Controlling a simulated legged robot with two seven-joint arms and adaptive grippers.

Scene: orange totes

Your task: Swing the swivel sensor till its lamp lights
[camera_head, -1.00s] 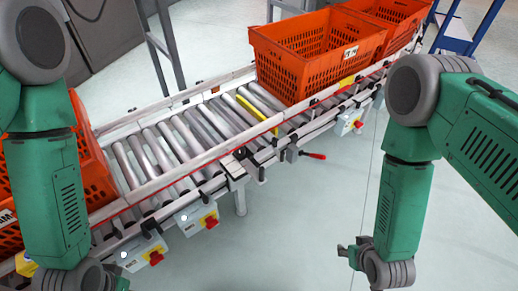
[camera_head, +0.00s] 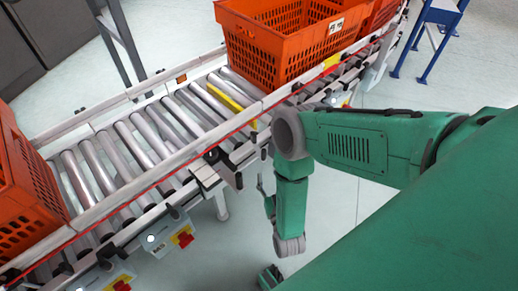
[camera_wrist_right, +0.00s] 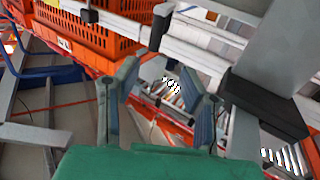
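I cannot single out the swivel sensor for certain. A small black fitting (camera_head: 212,155) sits on the conveyor's near rail, with a black knob (camera_head: 238,180) below it. My right gripper (camera_head: 264,190) is beside the near edge, partly behind my right forearm. In the right wrist view my right gripper (camera_wrist_right: 160,78) is open, with nothing between its fingers. A black cylindrical part (camera_wrist_right: 158,28) shows beyond the fingertips, apart from them; I cannot tell if it is the sensor. No lamp is clearly lit. My left gripper is not identifiable.
The roller conveyor (camera_head: 130,145) crosses diagonally. An orange tote (camera_head: 260,55) stands at its far end, another (camera_head: 22,200) at left. A yellow bar (camera_head: 225,92) lies across it. A control box (camera_head: 165,235) with a red knob hangs below the near rail. A blue stand (camera_head: 440,18) is top right.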

